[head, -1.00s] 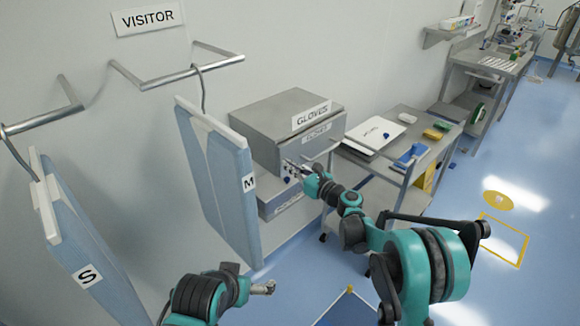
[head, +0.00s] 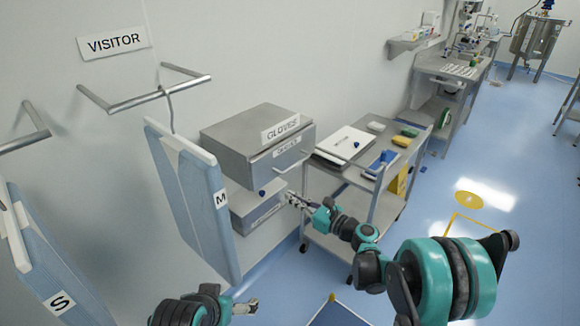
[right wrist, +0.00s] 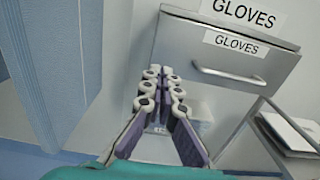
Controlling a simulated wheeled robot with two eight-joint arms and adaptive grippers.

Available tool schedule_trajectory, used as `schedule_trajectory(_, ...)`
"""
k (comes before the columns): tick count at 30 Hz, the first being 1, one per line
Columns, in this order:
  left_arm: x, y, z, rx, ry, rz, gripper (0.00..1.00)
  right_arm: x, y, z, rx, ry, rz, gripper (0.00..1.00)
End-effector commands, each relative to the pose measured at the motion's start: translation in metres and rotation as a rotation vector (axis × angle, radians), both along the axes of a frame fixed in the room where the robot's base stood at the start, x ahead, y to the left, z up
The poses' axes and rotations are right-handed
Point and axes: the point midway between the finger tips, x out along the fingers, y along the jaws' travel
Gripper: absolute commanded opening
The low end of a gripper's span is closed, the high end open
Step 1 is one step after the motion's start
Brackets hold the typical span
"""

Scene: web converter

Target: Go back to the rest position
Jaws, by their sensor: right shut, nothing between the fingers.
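My right gripper (head: 291,199) is shut and empty, just in front of the grey glove cabinet (head: 225,140) and right of its lower box (head: 262,216). It also shows in the right wrist view (right wrist: 164,80), its fingers close together below the drawer handle, with a clear gap to it not certain. My right arm stretches forward from the lower right. My left gripper (head: 247,307) is at the bottom edge, small and partly seen; its finger state is unclear.
A blue garment marked M (head: 190,195) hangs left of the cabinet, and one marked S (head: 50,270) hangs at lower left. A steel cart (head: 335,190) with a clipboard and coloured items stands right of my right gripper. Blue floor (head: 430,205) is open at right.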

Motion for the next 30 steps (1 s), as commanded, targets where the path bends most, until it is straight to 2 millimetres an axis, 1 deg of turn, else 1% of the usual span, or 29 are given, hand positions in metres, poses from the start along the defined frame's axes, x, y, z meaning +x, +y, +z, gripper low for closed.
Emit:
schedule_trajectory(2,0.0,0.0,0.0,0.0,0.0,0.0,1.0,-0.001,-0.001,0.0,-0.005,-0.002,0.0,0.0)
schedule_trajectory(5,0.0,0.0,0.0,0.0,0.0,0.0,1.0,-0.007,-0.002,0.005,-0.062,-0.033,0.001,0.0)
schedule_trajectory(8,0.0,0.0,0.0,0.0,0.0,0.0,1.0,-0.021,-0.006,0.013,-0.21,-0.113,0.007,0.0)
schedule_trajectory(11,0.0,0.0,0.0,0.0,0.0,0.0,1.0,-0.046,-0.015,0.021,-0.441,-0.235,0.03,0.0)
schedule_trajectory(12,0.0,0.0,0.0,0.0,0.0,0.0,1.0,-0.058,-0.02,0.024,-0.542,-0.289,0.046,0.0)
schedule_trajectory(14,0.0,0.0,0.0,0.0,0.0,0.0,1.0,-0.077,-0.03,0.026,-0.693,-0.369,0.076,0.0)
schedule_trajectory(15,0.0,0.0,-0.001,0.0,0.0,0.0,1.0,-0.09,-0.037,0.026,-0.793,-0.421,0.101,0.0)
schedule_trajectory(17,0.0,0.0,-0.001,0.0,0.0,0.0,1.0,-0.11,-0.049,0.026,-0.94,-0.497,0.145,0.0)
schedule_trajectory(18,0.0,0.0,-0.001,0.0,0.0,0.0,1.0,-0.124,-0.058,0.025,-1.038,-0.548,0.179,0.0)
schedule_trajectory(20,0.0,0.0,-0.001,0.0,0.0,0.0,1.0,-0.146,-0.072,0.022,-1.182,-0.621,0.237,0.0)
schedule_trajectory(24,0.0,0.0,-0.001,0.0,0.0,0.0,1.0,-0.199,-0.109,0.013,-1.506,-0.785,0.408,0.0)
schedule_trajectory(26,0.0,0.0,-0.001,0.0,0.0,0.0,1.0,-0.221,-0.127,0.007,-1.637,-0.851,0.497,0.0)
schedule_trajectory(27,0.0,0.0,-0.001,0.0,0.0,0.0,1.0,-0.236,-0.139,0.003,-1.722,-0.893,0.562,0.0)
schedule_trajectory(30,0.0,0.0,-0.001,0.0,0.0,0.0,1.0,-0.27,-0.169,-0.008,-1.911,-0.985,0.735,0.0)
